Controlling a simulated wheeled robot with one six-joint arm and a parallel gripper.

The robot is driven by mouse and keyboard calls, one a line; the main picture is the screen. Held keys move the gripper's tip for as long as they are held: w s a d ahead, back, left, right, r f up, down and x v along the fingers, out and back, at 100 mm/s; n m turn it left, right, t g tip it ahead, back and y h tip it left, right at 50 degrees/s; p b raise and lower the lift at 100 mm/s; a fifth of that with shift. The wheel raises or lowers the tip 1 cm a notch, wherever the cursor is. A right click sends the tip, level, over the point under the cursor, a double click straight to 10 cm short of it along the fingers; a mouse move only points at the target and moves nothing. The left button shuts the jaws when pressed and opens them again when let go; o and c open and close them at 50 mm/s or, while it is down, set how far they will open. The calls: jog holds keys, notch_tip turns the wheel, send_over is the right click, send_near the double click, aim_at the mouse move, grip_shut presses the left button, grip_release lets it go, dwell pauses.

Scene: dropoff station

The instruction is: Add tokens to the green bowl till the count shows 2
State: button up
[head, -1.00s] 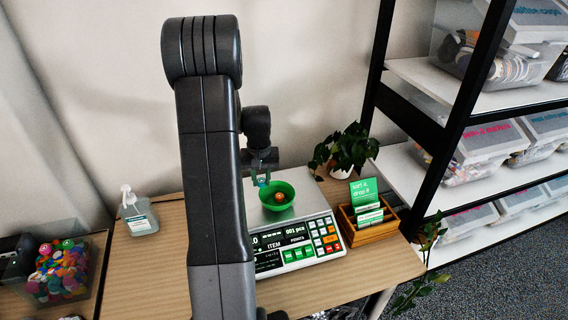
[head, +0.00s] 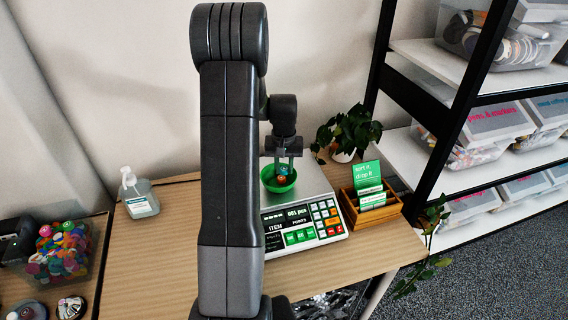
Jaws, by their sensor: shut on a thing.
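The green bowl (head: 279,188) stands on the platform of a counting scale (head: 313,183). An orange token (head: 281,178) lies in the bowl. My gripper (head: 284,161) points down over the bowl, its fingertips around the far rim's height. It is shut on a small teal token (head: 284,169), which shows just above the orange one. I cannot tell whether the two tokens touch. The scale's display (head: 299,212) reads 001 pcs. My arm hides the scale's left part.
A clear bin of colourful tokens (head: 57,252) sits at the left. A sanitizer bottle (head: 139,195) stands on the wooden table (head: 160,250). A wooden card box (head: 371,209) and a potted plant (head: 347,132) are right of the scale. Shelves with bins stand at the far right.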

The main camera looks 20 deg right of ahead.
aim_at(284, 169)
jog(key=shift+f, duration=0.15)
jog(key=o, duration=1)
notch_tip(284, 169, up, 14)
jog(key=shift+f+b, duration=0.1)
jog(key=shift+b, duration=0.65)
jog(key=shift+f, duration=0.1)
notch_tip(284, 169, down, 13)
jog(key=shift+f+p, duration=0.1)
jog(key=shift+p, duration=0.7)
notch_tip(284, 169, up, 3)
jog(key=shift+r+p, duration=0.1)
jog(key=shift+p, duration=1)
jog(key=shift+r+p, duration=0.3)
jog(key=shift+r, duration=0.25)
